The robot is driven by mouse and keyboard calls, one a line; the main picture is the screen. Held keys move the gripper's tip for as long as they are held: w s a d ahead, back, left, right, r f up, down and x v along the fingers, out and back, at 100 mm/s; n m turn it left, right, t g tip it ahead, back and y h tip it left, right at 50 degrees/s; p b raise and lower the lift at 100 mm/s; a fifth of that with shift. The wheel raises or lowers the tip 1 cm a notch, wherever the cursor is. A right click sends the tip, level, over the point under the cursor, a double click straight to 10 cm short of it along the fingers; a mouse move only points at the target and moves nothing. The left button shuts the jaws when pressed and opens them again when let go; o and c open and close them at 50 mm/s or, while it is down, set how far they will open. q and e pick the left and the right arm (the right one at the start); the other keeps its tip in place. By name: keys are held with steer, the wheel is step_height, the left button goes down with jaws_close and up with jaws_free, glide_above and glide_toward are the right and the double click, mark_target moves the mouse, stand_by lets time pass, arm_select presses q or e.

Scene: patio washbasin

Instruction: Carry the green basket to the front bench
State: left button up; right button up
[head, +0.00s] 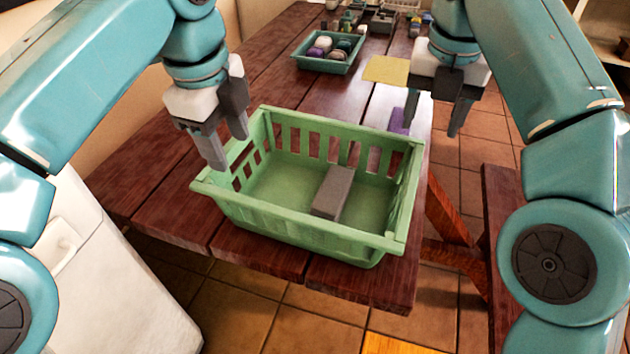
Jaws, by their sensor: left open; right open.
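The green basket (300,230) stands upright on the near end of a dark red-brown wooden table, with a grey block (333,192) lying inside it. My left gripper (228,152) is open at the basket's left side, its fingers pointing down close to the rim; I cannot tell whether they touch it. My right gripper (436,118) is open and empty, above and beyond the basket's far right corner, apart from it. A bench with a dark red seat (497,205) shows partly at the right, behind my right arm; I cannot tell whether it is the front bench.
Farther back on the table (275,75) are a teal tray (330,66) with several balls, a yellow flat item (386,70), a purple item (399,120) and small clutter. A white cabinet (110,285) stands at lower left. An orange wooden surface (395,345) shows at the bottom edge.

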mark_target(249, 201)
steer(key=shift+a, duration=0.1)
arm_select(q)
steer(key=shift+s, duration=0.15)
arm_select(e)
steer(key=shift+s, duration=0.15)
arm_select(q)
steer(key=f, duration=0.5)
steer(key=w+f, duration=0.1)
steer(key=f, duration=0.4)
steer(key=w+f, duration=0.1)
steer(key=f, duration=0.5)
steer(key=shift+d+f, duration=0.1)
steer(key=shift+d, duration=0.2)
arm_select(e)
steer(key=f, duration=0.5)
steer(key=w+f, duration=0.1)
steer(key=f, duration=1)
steer(key=shift+w+d+f, duration=0.15)
steer(key=shift+w+d, duration=0.2)
steer(key=shift+w, duration=0.05)
arm_select(q)
jaws_close()
arm_select(e)
jaws_close()
